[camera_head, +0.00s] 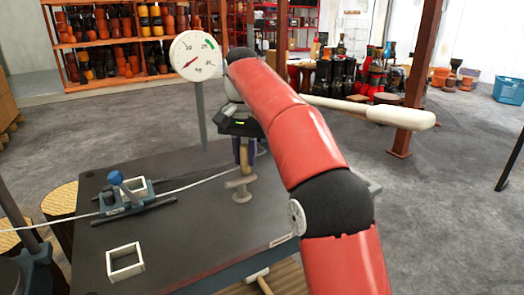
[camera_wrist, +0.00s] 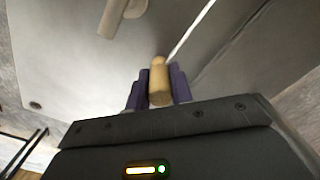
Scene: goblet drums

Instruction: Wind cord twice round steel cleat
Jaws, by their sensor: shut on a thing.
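My gripper (camera_head: 245,160) is over the dark tabletop near its far edge, with its purple fingers shut on a wooden toggle. The toggle (camera_wrist: 159,84) sits upright between the fingers in the wrist view. The white cord (camera_head: 198,182) runs from the left edge, past a clamp-like fixture, to the toggle. In the wrist view the cord leaves the toggle towards the upper right. The cleat (camera_head: 240,187), a pale metal T-shaped post, stands just below my gripper in the head view. It also shows at the top of the wrist view (camera_wrist: 116,18). I see no turn of cord round it.
The fixture with a blue knob (camera_head: 117,178) stands at left on the table (camera_head: 200,240). A square white frame (camera_head: 125,262) lies nearer. A dial gauge (camera_head: 195,55) on a post rises behind. A pale-handled bar (camera_head: 400,118) extends right behind my arm. Drum shelves (camera_head: 115,40) are far back.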

